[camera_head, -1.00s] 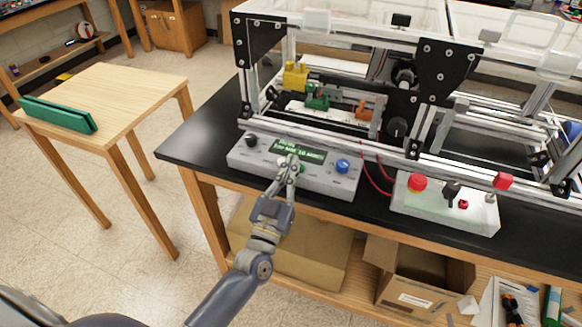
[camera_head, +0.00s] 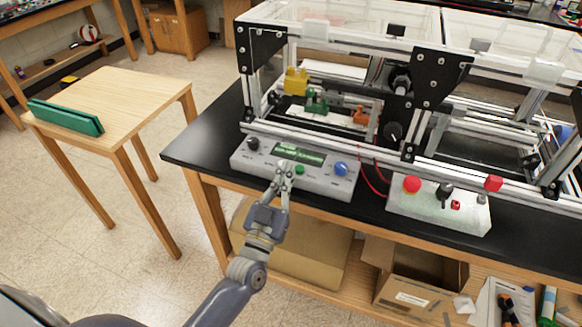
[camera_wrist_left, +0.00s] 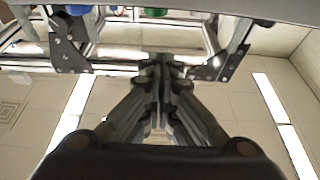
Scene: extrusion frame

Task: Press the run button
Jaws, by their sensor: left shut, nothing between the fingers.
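A grey control box (camera_head: 324,185) sits at the bench's front edge, with a lit green display (camera_head: 299,153), a black knob (camera_head: 253,144), a green button (camera_head: 300,169) and a blue knob (camera_head: 341,168). Labels are too small to read. My left gripper (camera_head: 284,166) is shut and empty, its tips over the box just left of the green button. I cannot tell whether the tips touch the box. The closed fingers (camera_wrist_left: 158,64) also show in the left wrist view. My right gripper is not in view.
A pale box (camera_head: 425,213) with a red button (camera_head: 412,184) and a black switch stands to the right. The extrusion frame (camera_head: 330,141) rises close behind both boxes. A wooden table (camera_head: 120,90) with a green bar (camera_head: 65,117) stands left. Floor lies between.

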